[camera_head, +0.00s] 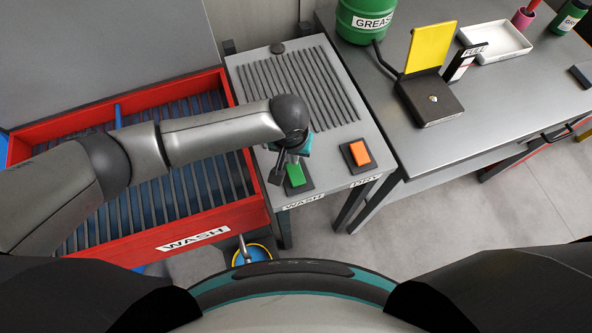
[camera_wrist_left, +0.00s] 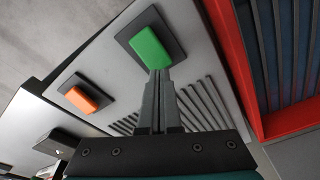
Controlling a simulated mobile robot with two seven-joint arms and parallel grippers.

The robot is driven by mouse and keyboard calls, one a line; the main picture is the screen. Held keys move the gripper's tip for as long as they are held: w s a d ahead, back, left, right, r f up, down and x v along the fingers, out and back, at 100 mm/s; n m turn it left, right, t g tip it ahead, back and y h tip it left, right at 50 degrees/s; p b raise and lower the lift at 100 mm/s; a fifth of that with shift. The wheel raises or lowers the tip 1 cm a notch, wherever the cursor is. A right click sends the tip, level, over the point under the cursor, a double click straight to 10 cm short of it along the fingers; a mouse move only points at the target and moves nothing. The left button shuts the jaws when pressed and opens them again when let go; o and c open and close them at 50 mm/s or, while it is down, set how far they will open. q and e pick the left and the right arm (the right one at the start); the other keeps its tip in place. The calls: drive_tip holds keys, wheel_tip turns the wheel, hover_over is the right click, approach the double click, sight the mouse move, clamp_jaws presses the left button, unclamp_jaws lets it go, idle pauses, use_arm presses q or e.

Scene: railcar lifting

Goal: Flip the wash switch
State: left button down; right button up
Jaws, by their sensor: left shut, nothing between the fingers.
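The wash switch is a green rocker (camera_head: 295,174) on a dark plate, above the WASH label (camera_head: 304,201) at the front of a grey panel. It also shows in the left wrist view as a green block (camera_wrist_left: 150,48). My left gripper (camera_head: 276,172) is shut and empty, pointing down just beside the green switch. In the left wrist view its closed fingertips (camera_wrist_left: 157,74) reach the near edge of the green switch; whether they touch it I cannot tell. My right gripper is not in view.
An orange switch (camera_head: 359,153) sits right of the green one, above the DRY label. The red wash basin (camera_head: 200,222) with dark slats lies left. A grey bench at right holds a yellow-flapped black device (camera_head: 431,97), a white tray (camera_head: 497,41) and a green grease can (camera_head: 366,20).

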sight(293, 168)
use_arm(q)
drive_tip(key=shift+f+b, duration=0.6)
drive_tip(key=shift+f, duration=0.45)
idle(0.8)
wheel_tip(293, 168, up, 7)
drive_tip(key=p, duration=0.8)
drive_tip(key=shift+r+p, duration=0.1)
drive_tip(key=shift+p, duration=0.2)
drive_tip(key=shift+s, duration=0.15)
idle(0.3)
